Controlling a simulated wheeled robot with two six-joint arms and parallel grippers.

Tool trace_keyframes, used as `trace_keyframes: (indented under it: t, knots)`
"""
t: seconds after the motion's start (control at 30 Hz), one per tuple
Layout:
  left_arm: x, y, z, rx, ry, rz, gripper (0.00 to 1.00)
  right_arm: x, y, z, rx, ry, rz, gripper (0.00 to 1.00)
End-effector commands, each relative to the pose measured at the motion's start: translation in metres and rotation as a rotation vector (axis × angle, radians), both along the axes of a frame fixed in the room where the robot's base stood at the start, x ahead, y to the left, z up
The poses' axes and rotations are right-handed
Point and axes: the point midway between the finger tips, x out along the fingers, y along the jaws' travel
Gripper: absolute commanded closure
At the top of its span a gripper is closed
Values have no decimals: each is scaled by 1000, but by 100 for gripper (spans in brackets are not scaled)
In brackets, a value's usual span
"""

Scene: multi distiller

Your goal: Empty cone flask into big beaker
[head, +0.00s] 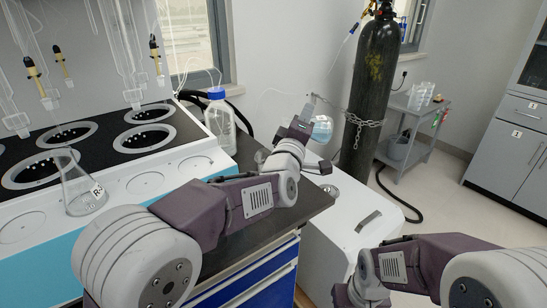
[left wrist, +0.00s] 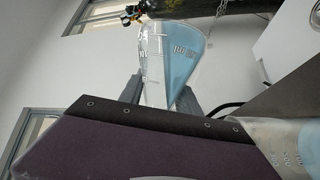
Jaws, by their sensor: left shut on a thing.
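A clear cone flask with pale blue liquid (head: 322,128) is held up past the end of my left arm. In the left wrist view the flask (left wrist: 172,50) is tilted, with the liquid along its right side. My left gripper (left wrist: 160,97) is shut on it, one dark finger on each side; in the head view the gripper (head: 306,112) is small and partly hidden by the wrist. A clear graduated vessel with bluish contents (left wrist: 283,142) shows at the lower right of the wrist view, possibly the big beaker; it is cut off. My right arm's gripper is out of frame.
Another clear cone flask (head: 80,190) stands on the white distiller (head: 150,183) at left. A blue-capped bottle (head: 219,120) stands behind my left arm. A chained black gas cylinder (head: 372,90) is at the back, with a grey cart (head: 420,140) to its right.

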Motion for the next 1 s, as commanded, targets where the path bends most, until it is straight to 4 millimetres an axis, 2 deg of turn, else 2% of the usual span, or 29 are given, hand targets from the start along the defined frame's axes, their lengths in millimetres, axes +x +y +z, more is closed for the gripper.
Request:
trace_keyframes:
  t: [1.0]
  knots:
    - [-1, 9, 8, -137, -21, -1, 100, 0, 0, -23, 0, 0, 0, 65]
